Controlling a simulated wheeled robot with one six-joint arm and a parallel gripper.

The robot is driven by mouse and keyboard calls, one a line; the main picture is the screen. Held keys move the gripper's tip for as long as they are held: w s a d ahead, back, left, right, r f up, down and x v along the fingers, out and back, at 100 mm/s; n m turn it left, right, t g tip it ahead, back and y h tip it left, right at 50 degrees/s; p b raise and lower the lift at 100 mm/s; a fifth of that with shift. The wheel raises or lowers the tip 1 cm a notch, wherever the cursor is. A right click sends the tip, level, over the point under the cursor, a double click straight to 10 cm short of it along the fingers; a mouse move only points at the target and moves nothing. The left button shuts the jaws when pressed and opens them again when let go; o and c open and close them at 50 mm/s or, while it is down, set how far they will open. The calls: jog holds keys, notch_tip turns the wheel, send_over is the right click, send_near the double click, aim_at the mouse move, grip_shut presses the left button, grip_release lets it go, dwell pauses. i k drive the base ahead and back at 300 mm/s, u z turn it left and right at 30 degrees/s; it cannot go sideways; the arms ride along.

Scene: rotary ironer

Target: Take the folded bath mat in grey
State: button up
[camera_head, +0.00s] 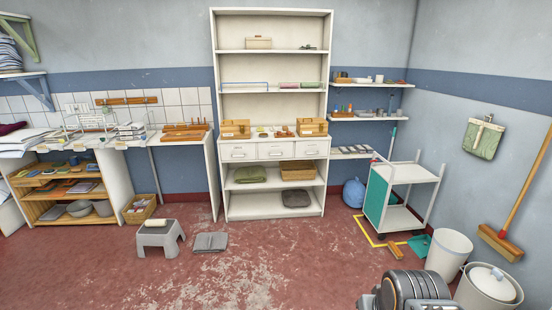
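A grey folded cloth (210,242) lies flat on the red floor, just right of the grey step stool. A darker grey folded textile (296,198) lies on the bottom shelf of the tall white cabinet, at its right side. Both are grey and folded; I cannot tell from this view which is the bath mat. A folded olive-green textile (250,174) lies on the shelf above, at the left. A dark ribbed part of my arm shows at the bottom right; my gripper's fingers are not visible.
The white cabinet (217,95) stands against the back wall. A grey step stool (160,238) stands left of the floor cloth. A white trolley (404,173), a white bin (448,255) and a lidded bucket (489,291) stand at the right. The middle floor is clear.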

aim_at(213, 243)
jog(key=u, duration=0.1)
jog(key=i, duration=2.3)
jog(key=u, duration=1.1)
jog(key=i, duration=2.1)
jog(key=u, duration=1)
jog(key=i, duration=0.4)
jog(key=u, duration=0.05)
